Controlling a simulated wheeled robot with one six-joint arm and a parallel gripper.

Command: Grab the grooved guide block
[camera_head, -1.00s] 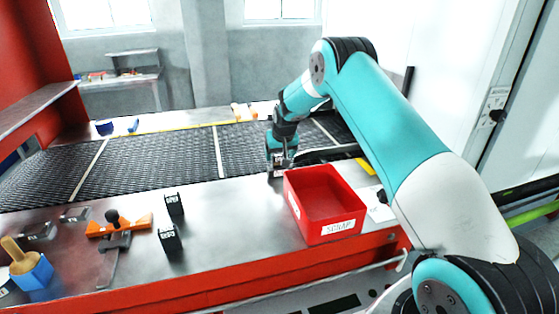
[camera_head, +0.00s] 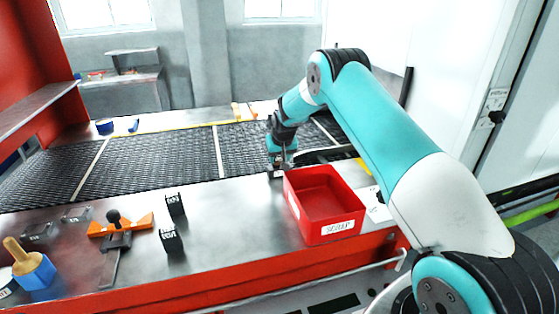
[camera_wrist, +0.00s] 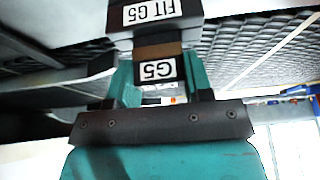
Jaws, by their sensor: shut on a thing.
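My gripper (camera_head: 281,158) is at the back edge of the metal bench, just left of the red bin. In the wrist view its teal fingers (camera_wrist: 159,80) are shut on a dark block with a white G5 label (camera_wrist: 157,70) and a brown band. I take this held block to be the guide block; its groove cannot be made out. Just beyond it is a dark piece labelled FIT G5 (camera_wrist: 152,14), touching or very close. In the head view a small dark piece (camera_head: 277,175) shows under the gripper. Whether the held block rests on anything is unclear.
The red scrap bin (camera_head: 325,232) stands right beside the gripper. Two black labelled blocks (camera_head: 175,204) (camera_head: 171,240) stand on the bench to the left. The mesh belt (camera_head: 160,165) runs behind.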

